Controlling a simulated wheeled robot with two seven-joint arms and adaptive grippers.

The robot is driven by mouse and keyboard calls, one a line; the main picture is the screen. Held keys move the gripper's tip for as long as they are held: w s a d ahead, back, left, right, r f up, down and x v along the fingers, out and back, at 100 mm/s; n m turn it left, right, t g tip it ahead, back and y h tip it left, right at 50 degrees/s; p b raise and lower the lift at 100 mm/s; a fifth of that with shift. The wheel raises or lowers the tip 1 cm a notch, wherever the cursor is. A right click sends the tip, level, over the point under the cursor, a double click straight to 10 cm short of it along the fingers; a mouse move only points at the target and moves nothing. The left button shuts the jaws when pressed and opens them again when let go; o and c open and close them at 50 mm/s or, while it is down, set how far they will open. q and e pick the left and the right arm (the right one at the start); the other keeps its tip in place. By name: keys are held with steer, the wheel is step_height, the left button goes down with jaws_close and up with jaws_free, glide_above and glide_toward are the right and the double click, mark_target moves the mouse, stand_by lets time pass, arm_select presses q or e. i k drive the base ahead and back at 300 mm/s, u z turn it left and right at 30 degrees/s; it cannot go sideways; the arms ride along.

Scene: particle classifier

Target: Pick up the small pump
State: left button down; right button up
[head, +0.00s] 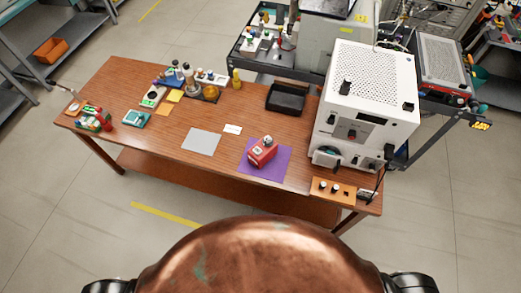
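A small red device with a pale knob on top, which looks like the small pump (262,152), sits on a purple mat (280,165) on the wooden table (215,165). It is near the table's front edge, left of the white machine. It stands apart from other objects. Neither of my grippers shows; only dark parts of my own arms appear at the bottom corners.
A large white machine (367,95) stands at the table's right, with an orange board (333,190) in front. A black tray (287,98) is behind the mat. A grey sheet (201,141) and a white card (232,129) lie left. Bottles and small items crowd the back left.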

mark_target(269, 151)
steer(key=z, duration=1.15)
steer(key=k, duration=1)
steer(key=u, duration=1.15)
steer(key=i, duration=0.5)
steer(key=z, duration=0.05)
